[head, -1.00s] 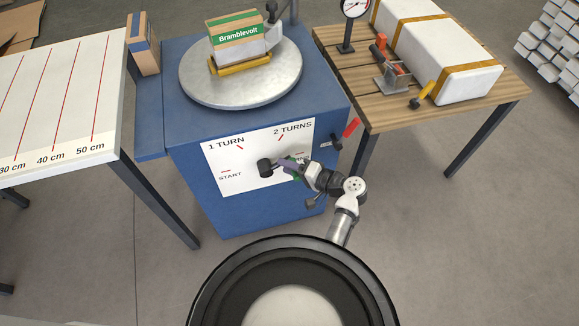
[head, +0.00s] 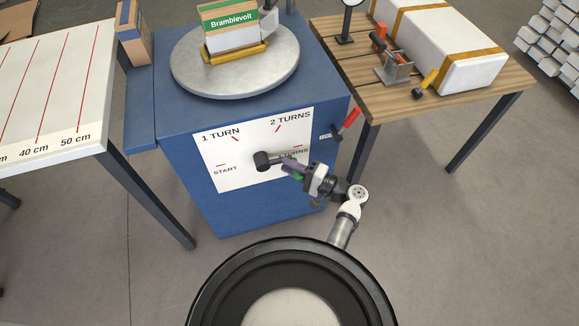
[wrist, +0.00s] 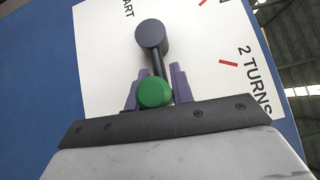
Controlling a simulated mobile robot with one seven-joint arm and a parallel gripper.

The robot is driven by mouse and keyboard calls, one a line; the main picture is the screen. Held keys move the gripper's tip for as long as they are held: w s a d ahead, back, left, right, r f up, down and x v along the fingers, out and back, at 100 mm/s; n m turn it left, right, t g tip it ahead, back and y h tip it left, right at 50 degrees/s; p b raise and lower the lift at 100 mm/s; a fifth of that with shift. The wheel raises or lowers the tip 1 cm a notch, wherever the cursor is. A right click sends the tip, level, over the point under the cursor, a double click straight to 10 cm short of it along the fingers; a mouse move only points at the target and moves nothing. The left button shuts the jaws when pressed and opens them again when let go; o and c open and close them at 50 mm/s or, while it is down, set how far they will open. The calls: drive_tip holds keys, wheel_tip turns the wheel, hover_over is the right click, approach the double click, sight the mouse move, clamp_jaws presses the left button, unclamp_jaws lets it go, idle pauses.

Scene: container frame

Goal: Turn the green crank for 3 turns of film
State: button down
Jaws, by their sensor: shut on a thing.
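The crank sits on the white dial plate (head: 222,178) on the front of the blue machine (head: 190,205). Its dark hub (head: 262,160) has an arm reaching right, toward the partly hidden lowest-right TURNS mark. My gripper (head: 294,168) is at the arm's outer end, its purple fingers around the green knob (head: 297,174). In the wrist view, the green knob (wrist: 154,93) sits between the two fingers, with the dark arm running up to the hub (wrist: 151,34). On the turntable (head: 190,72), a green-and-white Bramblevolt box (head: 230,22) stands in a yellow holder (head: 236,52).
A red lever (head: 347,121) sticks out at the machine's right edge, close above my arm. A wooden table (head: 455,98) with a white strapped package (head: 466,70) stands right. A white measuring table (head: 50,95) stands left. The floor in front is open.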

drive_tip(key=shift+w+r, duration=0.1)
drive_tip(key=shift+r, duration=0.25)
drive_tip(key=c, duration=1.2)
unclamp_jaws()
drive_tip(key=shift+f, duration=0.1)
drive_tip(key=shift+s+d+f, duration=0.1)
drive_tip(key=shift+s+d, duration=0.15)
drive_tip(key=shift+d, duration=0.25)
drive_tip(key=b+v, duration=0.2)
drive_tip(key=v, duration=1)
drive_tip(key=shift+s+d, duration=0.2)
drive_tip(key=shift+d, duration=0.1)
